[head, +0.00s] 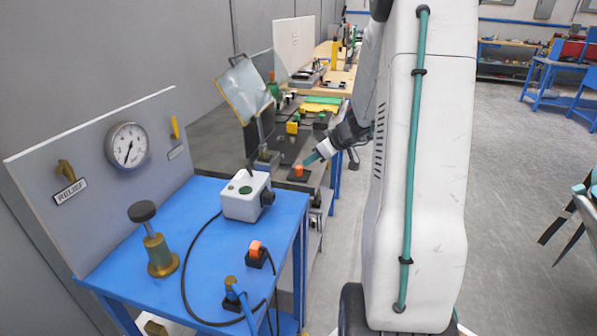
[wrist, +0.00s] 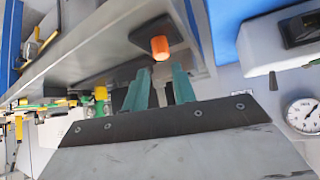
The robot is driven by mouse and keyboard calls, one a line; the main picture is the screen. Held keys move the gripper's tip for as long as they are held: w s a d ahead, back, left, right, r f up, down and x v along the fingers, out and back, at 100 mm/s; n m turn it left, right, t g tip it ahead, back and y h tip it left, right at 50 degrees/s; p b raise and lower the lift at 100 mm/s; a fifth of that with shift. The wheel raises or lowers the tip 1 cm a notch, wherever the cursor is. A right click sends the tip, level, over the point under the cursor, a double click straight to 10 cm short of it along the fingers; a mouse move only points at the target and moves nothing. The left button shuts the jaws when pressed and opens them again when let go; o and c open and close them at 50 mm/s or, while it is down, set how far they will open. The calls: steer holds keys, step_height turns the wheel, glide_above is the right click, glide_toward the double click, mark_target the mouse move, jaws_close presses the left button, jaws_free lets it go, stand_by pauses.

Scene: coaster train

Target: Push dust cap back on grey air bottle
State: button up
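A small orange cylinder-like piece (head: 299,170) stands on a dark pad on the grey bench, and it also shows in the wrist view (wrist: 160,47). I cannot tell whether it is the dust cap. My gripper (head: 309,159) is close beside it, to its upper right in the head view. In the wrist view my gripper (wrist: 160,69) has its two teal fingers apart with nothing between them, and the orange piece appears just beyond the tips. I cannot make out a grey air bottle in either view.
A blue table (head: 215,268) in front carries a white box (head: 246,196), a brass valve with a dark knob (head: 160,252), an orange-topped plug (head: 257,252) and a loose black cable. A gauge panel (head: 95,180) stands behind. Open floor (head: 520,170) lies right.

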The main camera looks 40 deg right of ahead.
mark_target(299, 167)
steer(key=x, duration=0.7)
steer(key=shift+w+a+f, duration=0.1)
steer(key=shift+w+a, duration=0.1)
steer(key=shift+c, duration=0.4)
jaws_close()
